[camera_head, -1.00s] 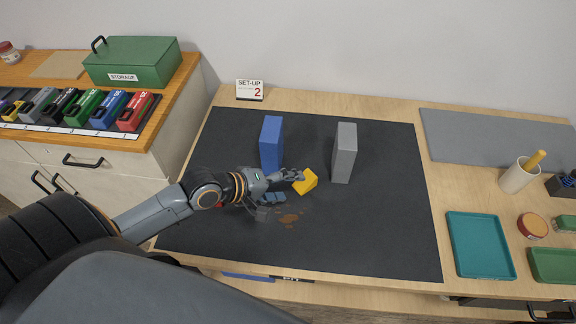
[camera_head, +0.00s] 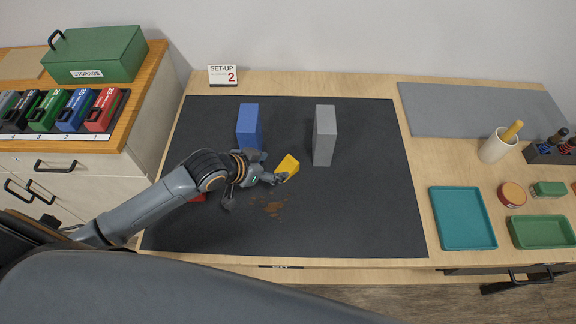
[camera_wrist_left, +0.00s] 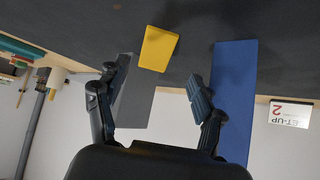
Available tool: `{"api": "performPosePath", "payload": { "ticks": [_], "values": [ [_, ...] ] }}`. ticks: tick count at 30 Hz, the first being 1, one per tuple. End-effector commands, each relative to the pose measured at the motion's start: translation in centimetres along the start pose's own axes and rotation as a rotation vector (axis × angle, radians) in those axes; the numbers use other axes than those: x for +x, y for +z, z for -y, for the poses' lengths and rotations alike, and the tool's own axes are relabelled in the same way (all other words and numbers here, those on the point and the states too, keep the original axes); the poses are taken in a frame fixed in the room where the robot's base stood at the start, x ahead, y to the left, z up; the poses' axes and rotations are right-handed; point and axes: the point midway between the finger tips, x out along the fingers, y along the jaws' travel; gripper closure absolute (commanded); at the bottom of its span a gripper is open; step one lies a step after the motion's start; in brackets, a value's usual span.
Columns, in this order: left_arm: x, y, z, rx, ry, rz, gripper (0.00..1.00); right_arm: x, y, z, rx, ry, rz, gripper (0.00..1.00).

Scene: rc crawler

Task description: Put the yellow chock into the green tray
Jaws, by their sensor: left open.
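The yellow chock (camera_head: 288,167) lies on the dark mat, in front of the gap between a blue block and a grey block. In the left wrist view the chock (camera_wrist_left: 157,48) shows whole, just beyond my fingertips and between their lines. My left gripper (camera_head: 263,180) is beside the chock on its left in the head view. In the wrist view its two fingers (camera_wrist_left: 160,82) stand apart with nothing held between them. The green tray (camera_head: 541,244) is at the far right of the table, right of a teal tray. My right gripper is not in view.
The blue block (camera_head: 248,128) and grey block (camera_head: 324,136) stand upright behind the chock. A teal tray (camera_head: 463,218) sits beside the mat (camera_head: 370,220). A red item (camera_head: 198,197) is mostly hidden by my arm. The mat's right part is clear.

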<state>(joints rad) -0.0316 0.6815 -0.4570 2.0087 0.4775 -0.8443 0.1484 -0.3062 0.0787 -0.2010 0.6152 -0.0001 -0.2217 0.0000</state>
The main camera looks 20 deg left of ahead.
Motion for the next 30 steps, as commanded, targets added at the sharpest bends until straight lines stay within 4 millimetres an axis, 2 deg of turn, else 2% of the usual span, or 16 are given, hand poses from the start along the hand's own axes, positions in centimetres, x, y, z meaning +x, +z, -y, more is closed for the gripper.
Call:
{"api": "performPosePath", "payload": {
  "ticks": [5,15,23,26,30],
  "values": [
    [1.1,-0.1,-0.1,-0.002,0.001,-0.002,0.32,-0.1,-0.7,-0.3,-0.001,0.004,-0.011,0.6],
    [5.6,-0.3,-0.7,-0.002,0.001,-0.001,0.32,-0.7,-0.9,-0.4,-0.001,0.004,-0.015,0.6],
    [5.9,-0.2,-0.6,-0.001,0.001,-0.001,0.32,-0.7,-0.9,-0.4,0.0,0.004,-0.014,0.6],
    [5.9,-0.2,-0.7,-0.001,0.001,-0.001,0.48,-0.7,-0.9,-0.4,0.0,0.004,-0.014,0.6],
    [5.9,-0.2,-0.7,-0.001,0.001,-0.001,0.77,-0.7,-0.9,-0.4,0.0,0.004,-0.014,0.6]
  ]
}}
